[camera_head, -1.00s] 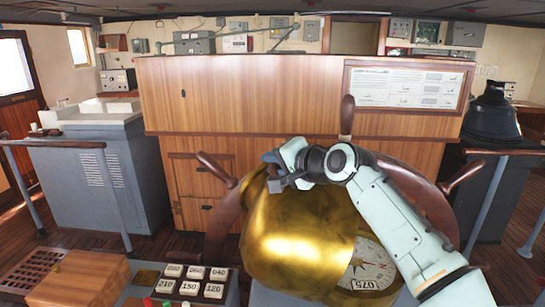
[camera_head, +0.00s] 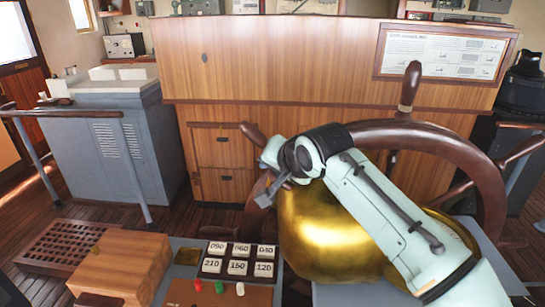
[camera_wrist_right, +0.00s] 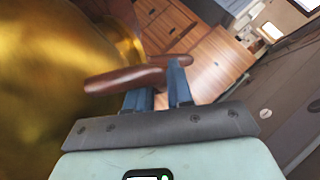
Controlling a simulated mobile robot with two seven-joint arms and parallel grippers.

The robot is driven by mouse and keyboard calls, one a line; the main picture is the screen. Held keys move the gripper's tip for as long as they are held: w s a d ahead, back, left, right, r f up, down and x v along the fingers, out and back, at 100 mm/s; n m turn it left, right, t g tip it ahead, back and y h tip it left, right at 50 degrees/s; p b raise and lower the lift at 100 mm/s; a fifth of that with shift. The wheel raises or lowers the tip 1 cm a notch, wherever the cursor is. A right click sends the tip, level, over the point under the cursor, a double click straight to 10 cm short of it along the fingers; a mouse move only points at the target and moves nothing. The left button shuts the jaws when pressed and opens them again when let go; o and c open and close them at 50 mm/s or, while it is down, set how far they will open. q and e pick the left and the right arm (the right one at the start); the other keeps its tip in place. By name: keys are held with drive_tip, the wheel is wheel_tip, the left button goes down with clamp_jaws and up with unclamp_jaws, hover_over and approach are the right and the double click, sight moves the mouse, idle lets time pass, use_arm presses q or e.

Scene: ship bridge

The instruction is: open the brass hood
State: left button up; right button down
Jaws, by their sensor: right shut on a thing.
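The brass hood (camera_head: 312,232) is a rounded, shiny gold cover in front of the ship's wheel, partly hidden by my right arm. My right gripper (camera_head: 270,190) is at its upper left side. In the right wrist view the hood (camera_wrist_right: 50,75) fills the left, with a dark red-brown wooden handle (camera_wrist_right: 115,82) beside it. The handle's end runs in between the blue fingers of my right gripper (camera_wrist_right: 159,88), which is shut on it. The compass card does not show now. My left gripper is not in view.
The wooden ship's wheel (camera_head: 480,165) stands close behind the hood, its spokes near my right arm. A keypad panel (camera_head: 238,262) and a wooden box (camera_head: 120,265) lie at lower left. A wooden console (camera_head: 300,70) blocks the back. Open floor shows at left.

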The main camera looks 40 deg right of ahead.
drive_tip(key=shift+w+a, duration=0.15)
idle(0.3)
drive_tip(key=c, duration=1.1)
unclamp_jaws()
drive_tip(key=shift+f, duration=0.15)
drive_tip(key=v, duration=1.3)
drive_tip(key=shift+a+r, duration=0.15)
drive_tip(key=shift+r, duration=0.15)
